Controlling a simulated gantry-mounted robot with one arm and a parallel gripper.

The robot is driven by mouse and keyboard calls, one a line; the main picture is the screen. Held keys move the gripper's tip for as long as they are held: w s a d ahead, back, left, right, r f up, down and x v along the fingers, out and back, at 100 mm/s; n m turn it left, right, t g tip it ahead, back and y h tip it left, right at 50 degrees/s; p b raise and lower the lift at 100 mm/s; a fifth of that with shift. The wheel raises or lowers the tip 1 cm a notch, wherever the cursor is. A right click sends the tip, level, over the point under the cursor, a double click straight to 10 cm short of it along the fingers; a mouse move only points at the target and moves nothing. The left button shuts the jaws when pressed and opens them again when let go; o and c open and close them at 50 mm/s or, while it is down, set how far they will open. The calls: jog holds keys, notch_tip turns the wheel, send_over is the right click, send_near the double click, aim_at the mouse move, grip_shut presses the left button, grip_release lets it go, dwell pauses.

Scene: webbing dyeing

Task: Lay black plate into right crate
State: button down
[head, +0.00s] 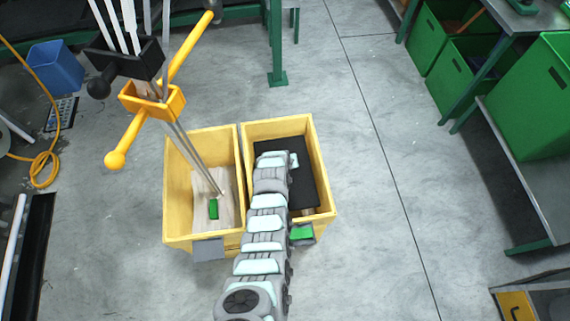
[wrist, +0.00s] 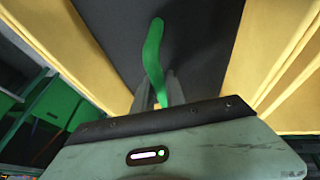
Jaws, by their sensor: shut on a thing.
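The black plate (head: 303,188) shows inside the opening of the right yellow crate (head: 327,185), partly covered by my arm. In the wrist view the black plate (wrist: 200,45) fills the middle, with yellow crate walls on both sides. A green strap-like handle (wrist: 153,45) stands out from its face. My gripper (wrist: 157,88) is shut on this handle; its fingers show only in part. In the head view my arm hides the gripper. I cannot tell whether the plate touches the crate floor.
The left yellow crate (head: 175,205) stands against the right one and holds a pale board (head: 202,215) with a green handle (head: 214,209). A yellow-handled frame with grey rods (head: 190,155) reaches into it. Green bins (head: 470,70) stand at right. The floor right of the crates is clear.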

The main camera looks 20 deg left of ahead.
jog(key=shift+f+b, duration=9.45)
jog(key=shift+f, duration=1.4)
jog(key=c, duration=1.3)
grip_release()
jog(key=shift+f, duration=0.1)
jog(key=p+v, duration=0.7)
jog(key=v, duration=0.3)
jog(key=shift+s+r, duration=0.2)
jog(key=shift+r, duration=0.2)
